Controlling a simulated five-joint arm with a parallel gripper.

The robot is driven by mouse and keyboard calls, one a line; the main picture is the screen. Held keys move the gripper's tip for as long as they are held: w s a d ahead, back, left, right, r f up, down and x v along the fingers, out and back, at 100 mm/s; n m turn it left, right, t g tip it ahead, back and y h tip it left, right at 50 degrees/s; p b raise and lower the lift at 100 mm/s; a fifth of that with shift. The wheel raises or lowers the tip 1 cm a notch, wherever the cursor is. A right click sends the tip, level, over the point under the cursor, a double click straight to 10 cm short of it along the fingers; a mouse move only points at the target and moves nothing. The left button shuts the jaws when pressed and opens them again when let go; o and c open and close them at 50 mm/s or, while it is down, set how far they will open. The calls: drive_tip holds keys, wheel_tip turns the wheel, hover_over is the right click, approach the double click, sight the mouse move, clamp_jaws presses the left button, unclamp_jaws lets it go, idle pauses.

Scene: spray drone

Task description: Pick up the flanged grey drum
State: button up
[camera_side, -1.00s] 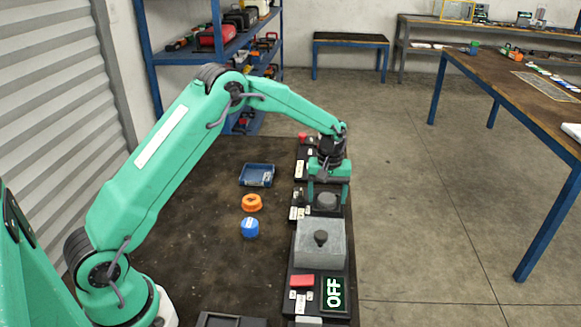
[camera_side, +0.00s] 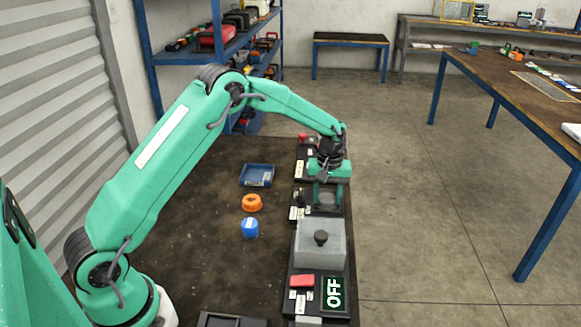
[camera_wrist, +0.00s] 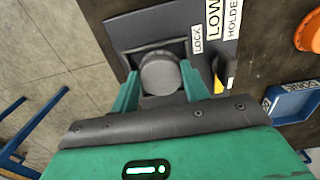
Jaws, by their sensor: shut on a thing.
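The flanged grey drum (camera_wrist: 160,75) shows in the wrist view as a round grey piece between my two green fingers. It sits at a dark recess in the black panel. In the side view the drum (camera_side: 326,198) is partly hidden under my gripper. My gripper (camera_side: 326,192) points down over the panel and is shut on the drum, one finger on each side. My gripper also fills the lower part of the wrist view (camera_wrist: 158,92). The drum's flange is hard to make out.
A grey box with a knob (camera_side: 321,245) stands just in front on the panel, near an OFF display (camera_side: 334,293) and a red block (camera_side: 302,281). An orange ring (camera_side: 252,203), a blue cap (camera_side: 250,228) and a blue tray (camera_side: 257,175) lie left. A black-and-yellow lever (camera_wrist: 219,75) stands close beside the drum.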

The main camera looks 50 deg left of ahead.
drive_tip(key=shift+r, duration=0.15)
drive_tip(key=shift+r, duration=0.55)
drive_tip(key=r, duration=0.3)
drive_tip(key=shift+s+d+r, duration=0.1)
drive_tip(key=shift+d, duration=0.2)
drive_tip(key=s+d+r, duration=0.5)
drive_tip(key=d+r, duration=0.1)
drive_tip(key=d, duration=0.3)
drive_tip(key=shift+s+d+r, duration=0.15)
drive_tip(key=shift+d+r, duration=0.1)
drive_tip(key=shift+d, duration=0.15)
drive_tip(key=shift+a, duration=0.1)
approach(328, 200)
drive_tip(key=s+a+r, duration=0.2)
drive_tip(key=s+a, duration=0.1)
drive_tip(key=s, duration=0.2)
drive_tip(key=s+a, duration=0.2)
drive_tip(key=a, duration=0.9)
drive_tip(key=a+f, duration=0.2)
drive_tip(key=a, duration=0.2)
drive_tip(key=a+f, duration=0.3)
drive_tip(key=a, duration=0.1)
drive_tip(key=a+f, duration=0.2)
drive_tip(key=a, duration=0.1)
drive_tip(key=shift+w+a+f, duration=0.2)
drive_tip(key=shift+w+a, duration=0.1)
drive_tip(key=shift+a, duration=0.1)
